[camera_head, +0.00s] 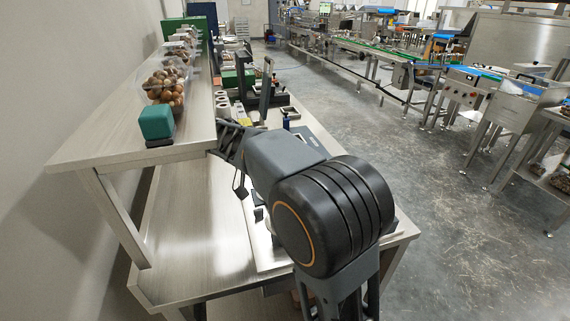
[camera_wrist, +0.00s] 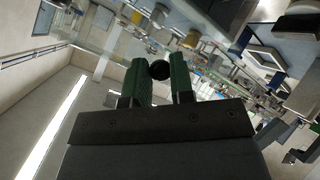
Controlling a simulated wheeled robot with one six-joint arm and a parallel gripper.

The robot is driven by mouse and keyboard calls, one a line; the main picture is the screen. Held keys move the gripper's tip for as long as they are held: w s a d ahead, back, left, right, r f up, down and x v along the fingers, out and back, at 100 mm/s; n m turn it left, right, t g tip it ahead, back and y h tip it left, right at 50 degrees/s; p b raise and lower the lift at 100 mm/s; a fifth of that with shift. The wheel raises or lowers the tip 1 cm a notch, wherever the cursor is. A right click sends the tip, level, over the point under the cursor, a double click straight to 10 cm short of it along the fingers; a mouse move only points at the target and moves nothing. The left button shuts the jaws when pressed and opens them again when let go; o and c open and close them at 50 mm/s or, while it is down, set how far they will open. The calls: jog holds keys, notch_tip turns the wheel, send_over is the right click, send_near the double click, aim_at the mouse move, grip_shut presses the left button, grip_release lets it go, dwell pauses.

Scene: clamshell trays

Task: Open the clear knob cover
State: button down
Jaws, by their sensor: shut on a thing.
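In the wrist view, my gripper (camera_wrist: 160,72) has two green ribbed fingers closed on a dark round knob (camera_wrist: 159,70). The knob sits between the fingertips. The clear cover itself is hard to make out; a faint see-through edge seems to run near the fingers, but I cannot tell how far it is raised. In the head view, my arm hides much of the work area, and I cannot make out the cover there.
A raised shelf (camera_head: 95,150) on the left holds a clear bin of brown round items (camera_head: 165,85) and a green block (camera_head: 157,122). White cups (camera_head: 222,104) and dark stands are on the bench behind my arm. Open floor (camera_head: 400,180) lies to the right.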

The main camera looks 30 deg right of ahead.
jog(key=shift+w+a+f, duration=0.1)
jog(key=shift+a+f, duration=0.1)
jog(key=shift+f, duration=0.25)
jog(key=c, duration=1)
grip_release()
jog(key=shift+w+f, duration=0.1)
jog(key=shift+w, duration=0.05)
jog(key=shift+d, duration=0.15)
jog(key=shift+r, duration=0.25)
